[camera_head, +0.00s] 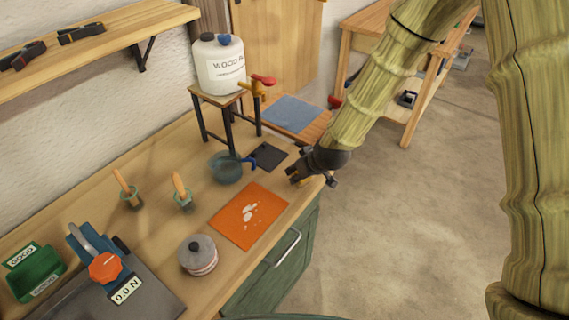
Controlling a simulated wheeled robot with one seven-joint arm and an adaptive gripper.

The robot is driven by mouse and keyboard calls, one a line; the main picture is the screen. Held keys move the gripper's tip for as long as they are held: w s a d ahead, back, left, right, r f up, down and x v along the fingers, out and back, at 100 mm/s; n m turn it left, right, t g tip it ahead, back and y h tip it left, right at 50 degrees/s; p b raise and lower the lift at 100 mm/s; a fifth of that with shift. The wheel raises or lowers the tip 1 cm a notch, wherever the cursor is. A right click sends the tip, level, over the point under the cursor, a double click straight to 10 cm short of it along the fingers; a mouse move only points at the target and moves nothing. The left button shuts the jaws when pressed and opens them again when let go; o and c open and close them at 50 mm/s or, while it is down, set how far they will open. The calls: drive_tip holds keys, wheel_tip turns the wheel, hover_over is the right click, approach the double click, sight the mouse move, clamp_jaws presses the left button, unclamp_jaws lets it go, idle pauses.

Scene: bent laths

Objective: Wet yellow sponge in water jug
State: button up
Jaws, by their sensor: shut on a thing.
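My gripper (311,180) is dark and hangs at the right edge of the workbench, just right of the orange mat. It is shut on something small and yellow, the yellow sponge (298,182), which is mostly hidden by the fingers. A blue-green see-through jug (226,170) with a blue handle stands on the bench, left of my gripper and apart from it. Its water level cannot be made out.
An orange mat (232,228) with pale bits lies in front of the jug. A dark plate (268,157) lies beside it. A stand (200,116) holds a white container (220,72) with a red-handled tap. A lidded pot (198,260) and two brush pots stand nearer.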

drive_tip(key=a+n+g, duration=0.1)
drive_tip(key=a+r+n, duration=0.1)
drive_tip(key=a+n+g+p, duration=0.1)
drive_tip(key=a, duration=0.1)
drive_tip(key=shift+s+r+g+h, duration=0.2)
drive_tip(key=shift+r+g+h, duration=0.1)
drive_tip(key=shift+a+r+n+g, duration=0.3)
drive_tip(key=shift+n+g, duration=0.2)
drive_tip(key=shift+n, duration=0.2)
drive_tip(key=shift+s+a+r+n+g+h+p, duration=0.1)
drive_tip(key=shift+r+n+g+h+p, duration=0.1)
drive_tip(key=shift+n+g+h+p, duration=0.15)
drive_tip(key=shift+s+d+b+x, duration=0.1)
drive_tip(key=shift+d+b+x, duration=0.1)
drive_tip(key=shift+b+x, duration=0.55)
drive_tip(key=shift+s+d+b+x, duration=0.15)
drive_tip(key=shift+b+x, duration=0.35)
drive_tip(key=shift+x, duration=0.55)
drive_tip(key=shift+s+d+b+x, duration=0.1)
drive_tip(key=shift+d+b+x, duration=0.1)
drive_tip(key=shift+b+x, duration=0.55)
drive_tip(key=shift+f, duration=0.25)
drive_tip(key=o, duration=1.4)
